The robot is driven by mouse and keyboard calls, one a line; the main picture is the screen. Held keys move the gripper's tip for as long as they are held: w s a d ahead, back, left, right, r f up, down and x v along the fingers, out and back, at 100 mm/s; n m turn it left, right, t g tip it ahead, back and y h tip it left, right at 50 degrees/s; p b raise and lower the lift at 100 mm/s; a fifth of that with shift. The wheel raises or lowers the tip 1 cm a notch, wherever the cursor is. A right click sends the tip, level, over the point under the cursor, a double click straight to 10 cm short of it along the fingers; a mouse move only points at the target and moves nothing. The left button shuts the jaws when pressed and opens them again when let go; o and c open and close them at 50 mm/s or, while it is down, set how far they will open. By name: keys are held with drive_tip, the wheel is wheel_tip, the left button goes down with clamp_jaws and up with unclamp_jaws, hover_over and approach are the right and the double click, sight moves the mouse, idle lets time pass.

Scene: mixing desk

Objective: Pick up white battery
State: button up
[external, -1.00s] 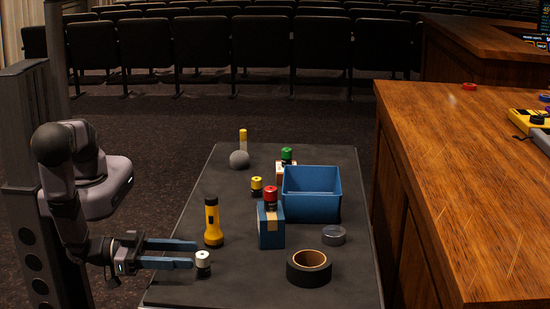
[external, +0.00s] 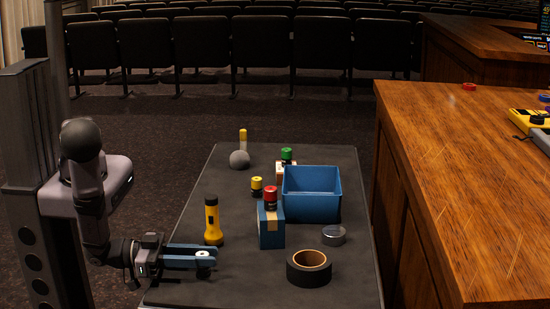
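The white battery (external: 203,253) stands upright at the front left of the dark table. Its light top shows between the two blue fingers of my gripper (external: 204,257). The fingers reach in from the left, level with the table, one on the far side of the battery and one on the near side. Whether the fingers touch the battery cannot be told.
A yellow flashlight (external: 212,222) stands just behind the fingers. A blue box (external: 271,232) bears a red-topped battery (external: 270,197). Black tape (external: 309,277), a clear round container (external: 333,236), a blue bin (external: 312,207), a yellow battery (external: 256,187) and a grey ball (external: 239,159) stand around.

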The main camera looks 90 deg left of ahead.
sight(196, 262)
clamp_jaws()
drive_tip(key=shift+r, duration=0.1)
drive_tip(key=shift+r+p, duration=1.1)
drive_tip(key=shift+r, duration=3.8)
